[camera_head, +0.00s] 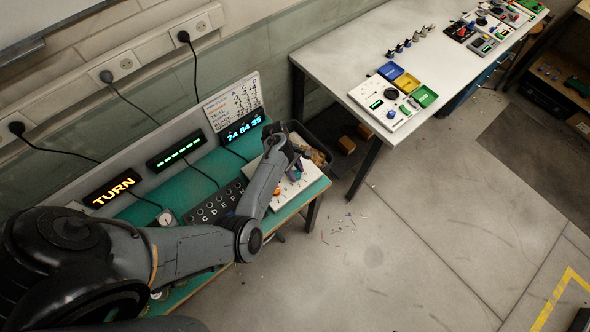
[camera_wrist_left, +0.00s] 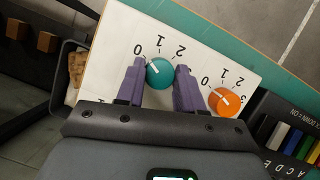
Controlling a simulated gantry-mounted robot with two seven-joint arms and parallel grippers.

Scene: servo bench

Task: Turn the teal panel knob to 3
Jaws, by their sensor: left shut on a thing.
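The teal knob (camera_wrist_left: 161,74) sits on the white panel (camera_wrist_left: 112,62) in the left wrist view. Its white pointer line points up-left, toward the printed 0; a 1 and a 2 are printed around it. My left gripper (camera_wrist_left: 160,66) is shut on the teal knob, with one purple finger on each side.
A black lettered strip (camera_head: 212,207) lies left of the panel on the green bench. A bin (camera_head: 318,150) is beyond the bench's right end. A white table (camera_head: 350,62) stands at the back.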

